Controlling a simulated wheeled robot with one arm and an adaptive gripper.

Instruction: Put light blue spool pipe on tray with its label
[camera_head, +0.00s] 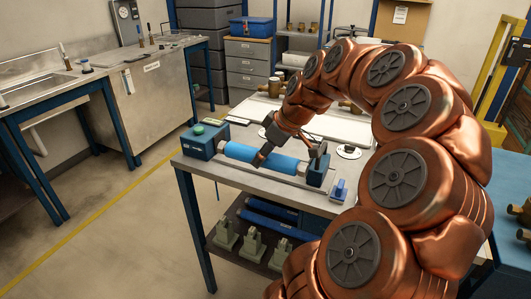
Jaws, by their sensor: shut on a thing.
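The light blue spool pipe (240,152) lies level on the near steel bench, between two blue end blocks of a fixture. My gripper (288,156) reaches down from above and is shut on the pipe. One finger crosses the pipe's near side; part of the pipe is hidden behind it. I cannot tell whether the pipe is lifted clear of the fixture. A flat white tray-like surface (240,113) lies behind the pipe, partly covered by my arm. No label can be made out on it.
A small blue item (339,190) sits at the bench's right front. Round white flanges (349,152) lie behind. Several grey-green parts (253,245) stand on the lower shelf. Open floor lies to the left.

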